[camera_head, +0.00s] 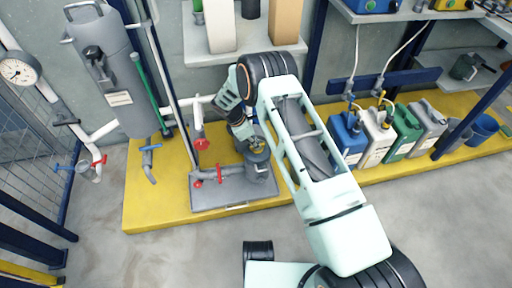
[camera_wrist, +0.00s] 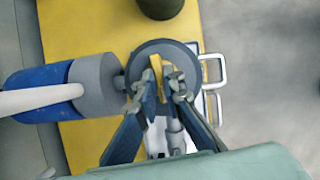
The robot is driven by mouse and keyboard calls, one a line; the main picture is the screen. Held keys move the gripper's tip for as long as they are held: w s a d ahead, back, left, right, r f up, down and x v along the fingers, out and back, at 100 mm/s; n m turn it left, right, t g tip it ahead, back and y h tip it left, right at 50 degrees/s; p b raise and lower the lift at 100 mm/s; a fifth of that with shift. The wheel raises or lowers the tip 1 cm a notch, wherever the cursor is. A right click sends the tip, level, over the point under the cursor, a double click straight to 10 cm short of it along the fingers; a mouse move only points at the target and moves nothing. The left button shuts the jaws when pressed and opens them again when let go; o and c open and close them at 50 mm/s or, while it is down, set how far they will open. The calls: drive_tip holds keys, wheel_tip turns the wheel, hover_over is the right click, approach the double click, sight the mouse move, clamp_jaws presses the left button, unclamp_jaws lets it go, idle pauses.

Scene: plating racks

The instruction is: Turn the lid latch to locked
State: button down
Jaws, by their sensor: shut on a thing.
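A dark grey round lid (camera_wrist: 140,66) shows in the wrist view, with a narrow yellow latch (camera_wrist: 155,64) across its middle. My gripper (camera_wrist: 164,88) is shut on the latch, with its fingertips on either side. In the head view my gripper (camera_head: 250,142) points down onto the top of a grey cylindrical housing (camera_head: 257,168) on a metal base plate. My arm and fingers hide part of the lid there. I cannot tell any lock marking on the lid.
A pipe with red valve handles (camera_head: 219,173) stands close left of the housing. A tall grey tank (camera_head: 112,80) is further left. Several jerrycans (camera_head: 409,131) stand on the yellow platform (camera_head: 150,206) at right. The grey floor in front is clear.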

drive_tip(key=shift+m+b, duration=0.35)
drive_tip(key=shift+m, duration=0.25)
drive_tip(key=c, duration=2)
unclamp_jaws()
drive_tip(key=shift+c, duration=0.2)
drive_tip(key=shift+r, duration=0.1)
drive_tip(key=w+v, duration=0.1)
drive_tip(key=v, duration=0.6)
drive_tip(key=shift+s+a, duration=0.15)
drive_tip(key=shift+s, duration=0.2)
drive_tip(key=shift+r, duration=0.15)
